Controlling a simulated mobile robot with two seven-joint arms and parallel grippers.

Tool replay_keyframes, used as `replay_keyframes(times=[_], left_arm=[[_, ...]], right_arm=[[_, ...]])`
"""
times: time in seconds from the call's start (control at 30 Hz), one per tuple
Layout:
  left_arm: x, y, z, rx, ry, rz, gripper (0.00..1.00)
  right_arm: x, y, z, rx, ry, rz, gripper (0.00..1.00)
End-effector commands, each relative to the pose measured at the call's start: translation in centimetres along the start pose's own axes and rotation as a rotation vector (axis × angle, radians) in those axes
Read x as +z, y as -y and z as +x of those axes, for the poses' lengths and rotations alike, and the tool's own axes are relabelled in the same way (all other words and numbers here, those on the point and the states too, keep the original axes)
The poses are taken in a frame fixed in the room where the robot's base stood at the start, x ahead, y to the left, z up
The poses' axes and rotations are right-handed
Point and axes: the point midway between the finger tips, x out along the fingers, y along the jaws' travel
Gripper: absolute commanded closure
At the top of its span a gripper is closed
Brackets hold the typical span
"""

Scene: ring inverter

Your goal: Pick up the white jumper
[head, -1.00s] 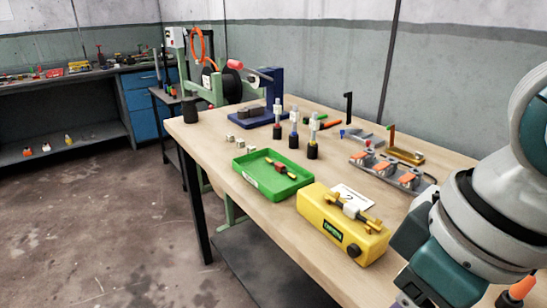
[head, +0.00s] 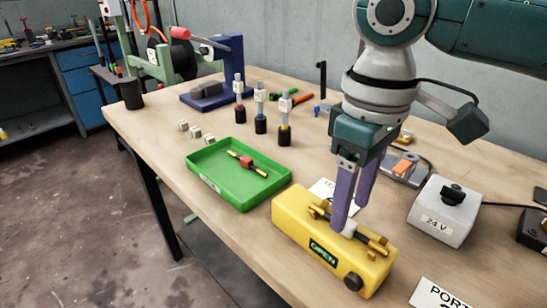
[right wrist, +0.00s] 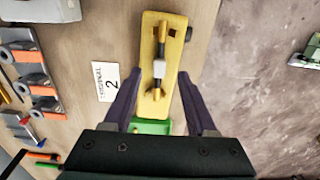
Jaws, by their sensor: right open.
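The white jumper (head: 350,229) has a white block in its middle and dark stems on both sides. It lies across brass clips on top of the yellow box (head: 296,217), which bears a green "OPEN" display. In the right wrist view the white block (right wrist: 159,69) shows between my fingertips. My right gripper (head: 350,214) points down over the yellow box, open, with its purple fingers close to the white block and partly hiding the jumper. I cannot tell whether they touch it. The right wrist view shows the open fingers (right wrist: 158,75) too. My left gripper is not in view.
A green tray (head: 208,185) with a red jumper (head: 247,161) lies left of the box. A grey "24 V" box (head: 441,213) stands at right. Several black-based posts (head: 260,122) stand behind.

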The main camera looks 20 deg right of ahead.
Motion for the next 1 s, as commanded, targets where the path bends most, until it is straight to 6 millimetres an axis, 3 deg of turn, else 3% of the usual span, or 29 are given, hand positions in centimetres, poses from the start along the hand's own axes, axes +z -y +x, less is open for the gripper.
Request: replay_keyframes(times=[0.17, 0.43, 0.9, 1.0], left_arm=[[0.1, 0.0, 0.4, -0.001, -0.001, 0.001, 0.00], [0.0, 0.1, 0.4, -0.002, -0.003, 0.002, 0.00], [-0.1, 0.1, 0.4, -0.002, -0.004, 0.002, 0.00], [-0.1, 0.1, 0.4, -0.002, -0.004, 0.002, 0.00]], right_arm=[[0.1, 0.0, 2.5, 0.001, 0.001, 0.000, 0.43], [0.1, 0.0, 2.8, 0.002, -0.001, -0.002, 0.43], [0.1, -0.1, 2.8, 0.002, -0.002, -0.001, 0.94], [0.1, -0.1, 2.8, 0.002, -0.001, -0.001, 1.00]])
